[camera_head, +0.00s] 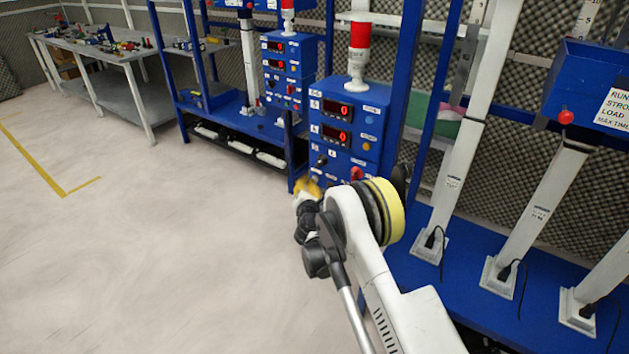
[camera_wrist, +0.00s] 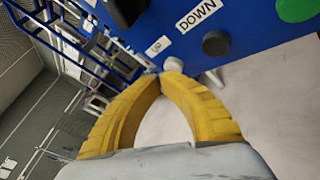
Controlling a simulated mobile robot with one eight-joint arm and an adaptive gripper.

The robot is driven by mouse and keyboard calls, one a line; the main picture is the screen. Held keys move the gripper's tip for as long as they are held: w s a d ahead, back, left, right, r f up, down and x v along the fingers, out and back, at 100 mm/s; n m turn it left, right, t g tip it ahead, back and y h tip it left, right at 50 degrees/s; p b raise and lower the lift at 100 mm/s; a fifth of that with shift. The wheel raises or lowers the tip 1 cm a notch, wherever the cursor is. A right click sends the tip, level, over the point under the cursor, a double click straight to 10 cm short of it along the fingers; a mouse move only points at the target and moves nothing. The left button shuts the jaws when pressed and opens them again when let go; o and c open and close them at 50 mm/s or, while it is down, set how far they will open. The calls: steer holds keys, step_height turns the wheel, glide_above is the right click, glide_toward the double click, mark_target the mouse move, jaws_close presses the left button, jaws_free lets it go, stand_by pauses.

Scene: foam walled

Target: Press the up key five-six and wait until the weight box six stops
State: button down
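A blue control box (camera_head: 345,125) with two red-lit displays and a red lamp on top stands in the middle of the head view. My gripper (camera_head: 307,188) is low at its left edge. In the wrist view the yellow fingers of my gripper (camera_wrist: 160,76) meet at their tips, with nothing visible between them. A pale round key (camera_wrist: 173,63) lies right at the tips, beside a white label (camera_wrist: 158,46) that appears to read UP. Contact cannot be told. A dark key (camera_wrist: 216,43) sits near the DOWN label (camera_wrist: 197,15). I cannot identify weight box six.
White actuator columns (camera_head: 464,165) stand on a blue rack base (camera_head: 460,285) at right. A blue box with a red button (camera_head: 565,117) hangs at upper right. A second control box (camera_head: 290,70) stands farther back. A workbench (camera_head: 95,50) is far left. Floor at left is clear.

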steer(key=shift+w+d, duration=0.3)
steer(key=shift+w, duration=0.1)
stand_by(0.5)
steer(key=shift+s, duration=0.1)
steer(key=shift+s+a, duration=0.5)
steer(key=shift+s, duration=0.15)
steer(key=s+a, duration=0.1)
steer(key=s, duration=0.1)
steer(key=s+a, duration=0.2)
steer(key=shift+a, duration=0.1)
stand_by(0.5)
stand_by(0.6)
